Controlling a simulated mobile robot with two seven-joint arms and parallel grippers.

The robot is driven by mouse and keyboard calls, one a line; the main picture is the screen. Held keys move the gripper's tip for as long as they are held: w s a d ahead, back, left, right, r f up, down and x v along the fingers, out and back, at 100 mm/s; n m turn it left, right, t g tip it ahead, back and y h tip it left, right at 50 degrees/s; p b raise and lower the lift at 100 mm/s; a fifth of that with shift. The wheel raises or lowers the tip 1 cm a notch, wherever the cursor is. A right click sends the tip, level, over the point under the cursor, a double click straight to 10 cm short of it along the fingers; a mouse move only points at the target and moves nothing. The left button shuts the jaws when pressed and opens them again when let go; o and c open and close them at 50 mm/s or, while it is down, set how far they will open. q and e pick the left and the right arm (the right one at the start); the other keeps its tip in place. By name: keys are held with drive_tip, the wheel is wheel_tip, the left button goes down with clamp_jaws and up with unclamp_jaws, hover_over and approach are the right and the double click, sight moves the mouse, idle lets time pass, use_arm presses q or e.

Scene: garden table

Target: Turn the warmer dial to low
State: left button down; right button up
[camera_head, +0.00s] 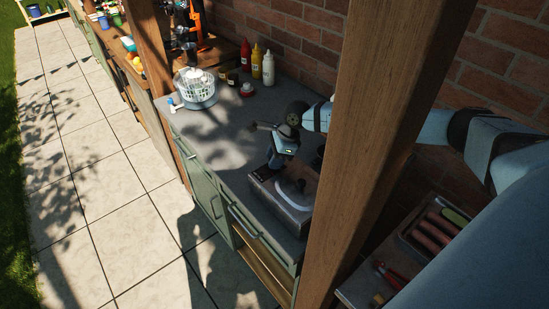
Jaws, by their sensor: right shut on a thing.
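The warmer (301,213) is a low grey metal box with a pale, curved top. It stands on the dark counter (225,140), left of the wooden post. My right gripper (272,168) reaches down to the warmer's back left corner, its arm coming from the right behind the post. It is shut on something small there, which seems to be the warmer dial. The dial itself is hidden by the fingers, so its setting cannot be read. My left gripper is not in view.
A thick wooden post (370,120) stands close right of the warmer. A white basket (194,84), a red bottle (246,56), a yellow bottle (257,61) and a white bottle (268,68) stand farther back. A tray of sausages (432,236) is at right.

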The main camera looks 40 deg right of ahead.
drive_tip(key=m+t, duration=0.1)
drive_tip(key=m, duration=0.1)
drive_tip(key=m+h+b, duration=0.1)
drive_tip(key=m, duration=0.2)
drive_tip(key=shift+s+a+f+t, duration=0.1)
drive_tip(key=shift+t, duration=0.3)
drive_tip(key=m+h+b, duration=0.1)
drive_tip(key=m+b, duration=0.1)
drive_tip(key=m, duration=0.1)
drive_tip(key=shift+m, duration=0.3)
drive_tip(key=shift+m+t+h+b, duration=0.3)
drive_tip(key=shift+m+t+b, duration=0.1)
drive_tip(key=shift+m+b, duration=0.1)
drive_tip(key=o, duration=0.9)
drive_tip(key=shift+r, duration=0.25)
drive_tip(key=b+v, duration=0.2)
drive_tip(key=v, duration=1.1)
drive_tip(key=shift+r, duration=0.3)
